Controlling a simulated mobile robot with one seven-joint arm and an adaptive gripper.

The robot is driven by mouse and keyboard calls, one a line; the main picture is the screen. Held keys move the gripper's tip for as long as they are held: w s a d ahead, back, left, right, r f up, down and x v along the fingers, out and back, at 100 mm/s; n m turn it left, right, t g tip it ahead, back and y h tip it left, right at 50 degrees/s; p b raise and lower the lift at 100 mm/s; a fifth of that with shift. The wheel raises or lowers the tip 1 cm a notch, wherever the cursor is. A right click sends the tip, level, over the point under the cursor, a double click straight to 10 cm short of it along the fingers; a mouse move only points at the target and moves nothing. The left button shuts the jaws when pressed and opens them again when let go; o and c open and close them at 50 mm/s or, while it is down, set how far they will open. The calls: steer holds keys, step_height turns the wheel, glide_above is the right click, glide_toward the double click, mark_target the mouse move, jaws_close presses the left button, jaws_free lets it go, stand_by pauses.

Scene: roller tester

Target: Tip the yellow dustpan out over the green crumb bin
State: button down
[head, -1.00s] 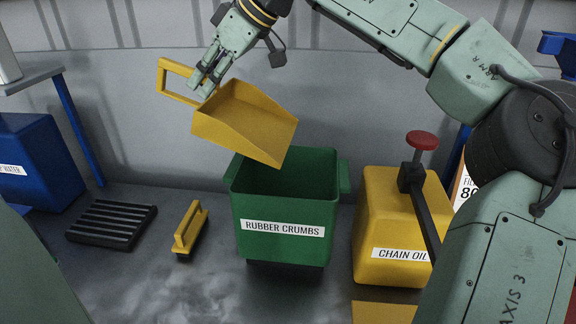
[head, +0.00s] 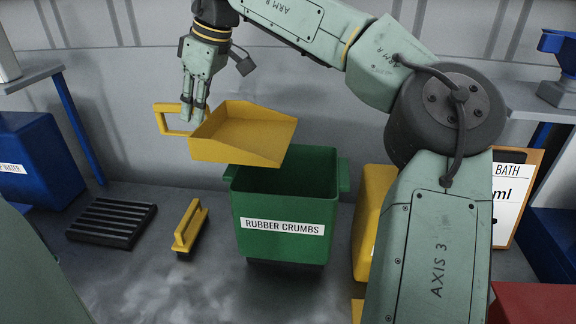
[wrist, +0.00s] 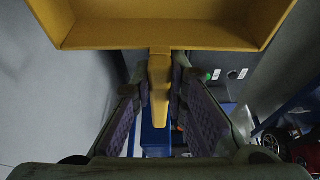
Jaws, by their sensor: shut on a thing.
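The yellow dustpan (head: 240,135) is held in the air, its pan roughly level and its open lip toward the right, over the back left of the green bin. My gripper (head: 190,112) is shut on the dustpan's handle, pointing down from above. In the wrist view the handle (wrist: 159,88) lies between the two finger pads, with the pan beyond it. The pan's visible floor looks empty. The green crumb bin (head: 283,222), labelled RUBBER CRUMBS, stands upright and open on the bench; its inside looks dark and its contents cannot be made out.
A yellow brush (head: 189,228) and a black ribbed grate (head: 112,222) lie left of the bin. A blue container (head: 35,165) stands far left. A yellow chain oil can (head: 372,215) stands right of the bin, partly hidden by my arm. The wall is close behind.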

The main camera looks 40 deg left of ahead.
steer(key=shift+r, duration=3)
